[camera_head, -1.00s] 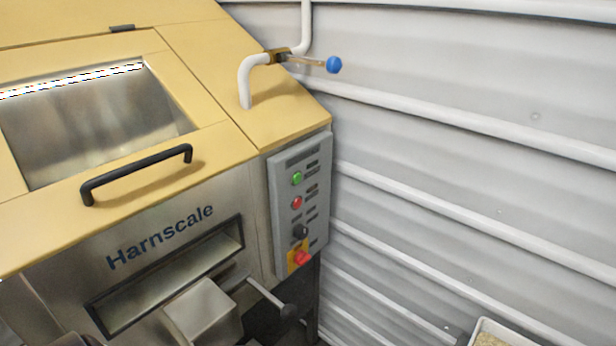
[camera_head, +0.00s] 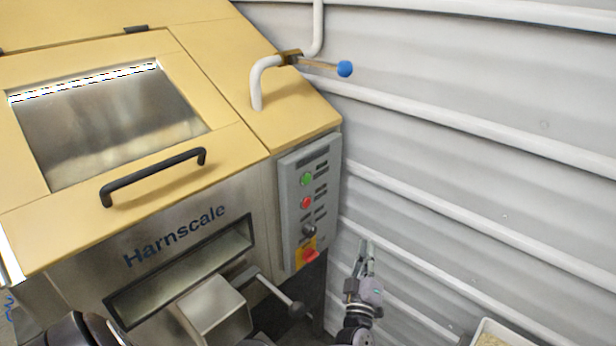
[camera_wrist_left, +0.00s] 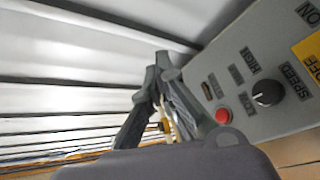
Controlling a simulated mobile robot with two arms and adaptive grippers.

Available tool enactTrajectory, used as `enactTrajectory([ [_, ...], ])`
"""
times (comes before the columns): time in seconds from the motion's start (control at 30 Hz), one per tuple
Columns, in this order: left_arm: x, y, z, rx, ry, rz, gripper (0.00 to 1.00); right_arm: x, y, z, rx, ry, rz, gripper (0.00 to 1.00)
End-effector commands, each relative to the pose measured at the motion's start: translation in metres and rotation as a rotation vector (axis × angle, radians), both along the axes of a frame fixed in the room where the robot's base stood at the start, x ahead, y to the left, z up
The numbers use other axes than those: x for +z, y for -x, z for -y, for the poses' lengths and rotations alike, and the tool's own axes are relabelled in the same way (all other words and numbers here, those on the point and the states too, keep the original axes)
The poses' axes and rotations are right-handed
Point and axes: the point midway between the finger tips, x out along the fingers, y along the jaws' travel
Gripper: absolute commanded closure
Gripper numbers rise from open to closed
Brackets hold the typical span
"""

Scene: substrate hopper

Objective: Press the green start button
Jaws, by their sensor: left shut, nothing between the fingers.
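The green start button (camera_head: 306,179) is the top button on the grey control panel (camera_head: 289,215) at the right front of the hopper. The red button (camera_head: 305,202) sits below it and also shows in the left wrist view (camera_wrist_left: 223,116). My left gripper (camera_head: 367,244) is to the right of the panel and lower than the green button, with its fingers pointing up. It is shut and empty, apart from the button. In the left wrist view the fingers (camera_wrist_left: 157,62) stand beside the panel; the green button cannot be made out there. My right gripper is not in view.
Below the red button are a black knob (camera_head: 309,230) and a red switch on a yellow plate (camera_head: 310,254). A lever with a black ball (camera_head: 297,309) juts out at the lower front. The corrugated wall (camera_head: 480,150) stands close on the right. A blue-tipped valve lever (camera_head: 344,69) sits above.

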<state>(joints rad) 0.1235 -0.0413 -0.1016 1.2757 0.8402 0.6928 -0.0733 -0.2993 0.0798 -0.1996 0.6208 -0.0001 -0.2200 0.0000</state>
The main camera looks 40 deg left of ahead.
Motion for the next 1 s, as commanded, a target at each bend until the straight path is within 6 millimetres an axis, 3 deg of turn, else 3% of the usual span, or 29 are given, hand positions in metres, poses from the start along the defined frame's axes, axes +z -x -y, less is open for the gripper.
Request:
enactTrajectory([
  [0.03, 0.027, -0.002, -0.007, 0.033, 0.034, 0.06, 1.0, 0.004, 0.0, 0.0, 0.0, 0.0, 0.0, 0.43],
  [0.1, 0.055, -0.001, -0.018, 0.079, 0.081, 0.132, 1.0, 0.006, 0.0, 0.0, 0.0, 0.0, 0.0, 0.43],
  [0.2, 0.088, 0.002, -0.032, 0.136, 0.142, 0.221, 1.0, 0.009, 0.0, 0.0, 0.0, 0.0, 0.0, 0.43],
  [0.33, 0.117, 0.008, -0.045, 0.189, 0.204, 0.303, 1.0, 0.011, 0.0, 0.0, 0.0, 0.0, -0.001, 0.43],
  [0.5, 0.131, 0.012, -0.053, 0.22, 0.24, 0.347, 1.0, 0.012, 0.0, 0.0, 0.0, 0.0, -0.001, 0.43],
  [1.0, 0.131, 0.011, -0.062, 0.222, 0.239, 0.349, 1.0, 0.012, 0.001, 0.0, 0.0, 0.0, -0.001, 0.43],
])
